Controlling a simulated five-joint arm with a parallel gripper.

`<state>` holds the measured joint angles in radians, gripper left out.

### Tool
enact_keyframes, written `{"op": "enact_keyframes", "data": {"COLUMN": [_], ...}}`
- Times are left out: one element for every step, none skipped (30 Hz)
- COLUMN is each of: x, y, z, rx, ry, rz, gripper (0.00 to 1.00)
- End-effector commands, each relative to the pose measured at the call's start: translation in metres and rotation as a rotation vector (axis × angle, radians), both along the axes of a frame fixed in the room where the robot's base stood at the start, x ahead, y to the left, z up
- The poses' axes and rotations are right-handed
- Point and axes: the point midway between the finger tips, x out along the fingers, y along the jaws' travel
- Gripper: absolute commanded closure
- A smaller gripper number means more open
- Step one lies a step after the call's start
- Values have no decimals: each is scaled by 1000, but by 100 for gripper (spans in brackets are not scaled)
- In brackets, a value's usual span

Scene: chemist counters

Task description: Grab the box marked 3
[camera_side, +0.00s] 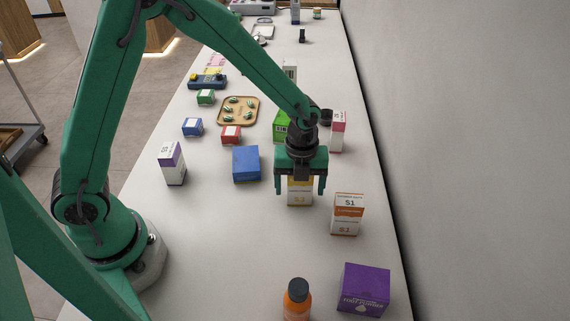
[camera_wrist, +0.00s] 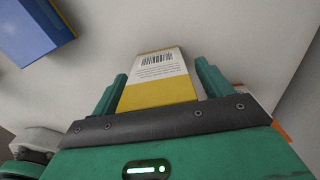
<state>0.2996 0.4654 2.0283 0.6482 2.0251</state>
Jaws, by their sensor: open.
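No box in view carries a 3 that I can read. My open gripper (camera_side: 299,190) points down over a white and yellow box (camera_side: 300,199), with one finger on each side of it. In the wrist view the same box (camera_wrist: 160,72) stands between the two fingers, showing a barcode and small print; I cannot tell if the fingers touch it. Its front mark in the side view is small and looks like S1. A white and orange box (camera_side: 347,215), marked S1, stands just to the right and nearer the camera.
A blue box (camera_side: 246,164) stands left of the gripper. A white and purple box (camera_side: 172,164) is further left. A purple box (camera_side: 364,289) and an orange bottle (camera_side: 297,300) stand at the front. Green and pink-white boxes stand behind the gripper. The wall borders the counter's right side.

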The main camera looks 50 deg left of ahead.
Motion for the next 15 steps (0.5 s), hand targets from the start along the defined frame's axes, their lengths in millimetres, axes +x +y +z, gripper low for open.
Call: {"op": "enact_keyframes", "data": {"x": [0, 0, 0, 0, 0, 0, 0, 0, 0, 0, 0, 0, 0, 0, 0], "y": [0, 0, 0, 0, 0, 0, 0, 0, 0, 0, 0, 0, 0, 0, 0], "z": [0, 0, 0, 0, 0, 0, 0, 0, 0, 0, 0, 0, 0, 0, 0], "rx": [0, 0, 0, 0, 0, 0, 0, 0, 0, -1, -1, -1, -1, -1, -1], "ry": [0, 0, 0, 0, 0, 0, 0, 0, 0, -1, -1, -1, -1, -1, -1], "rz": [0, 0, 0, 0, 0, 0, 0, 0, 0, 0, 0, 0, 0, 0, 0], "gripper": [22, 28, 36, 41, 47, 55, 61, 67, 71, 71, 71, 71, 71, 71, 71]}}
